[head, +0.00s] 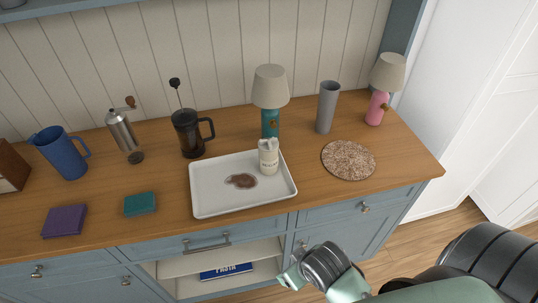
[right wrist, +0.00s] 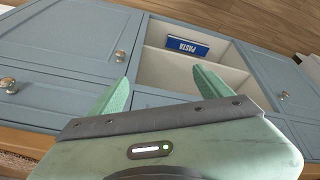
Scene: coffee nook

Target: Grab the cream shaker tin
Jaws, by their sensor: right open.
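The cream shaker tin (head: 268,160) looks like a small cream canister with dark lettering and a pale, uneven top. It stands upright at the back right of the white tray (head: 205,205) on the wooden counter, in front of the teal lamp. My right gripper (head: 291,266) is in front of the cabinet, below the counter edge and well apart from the tin. In the right wrist view its two green fingers (right wrist: 162,82) are spread with nothing between them. The tin does not show in that view. My left gripper is not in view.
A brown patch (head: 241,180) lies on the tray. The teal lamp (head: 270,90) stands close behind the tin. A French press (head: 187,135), grey tumbler (head: 327,108) and round speckled mat (head: 349,160) are nearby. An open cabinet shelf holds a blue pasta box (head: 226,270).

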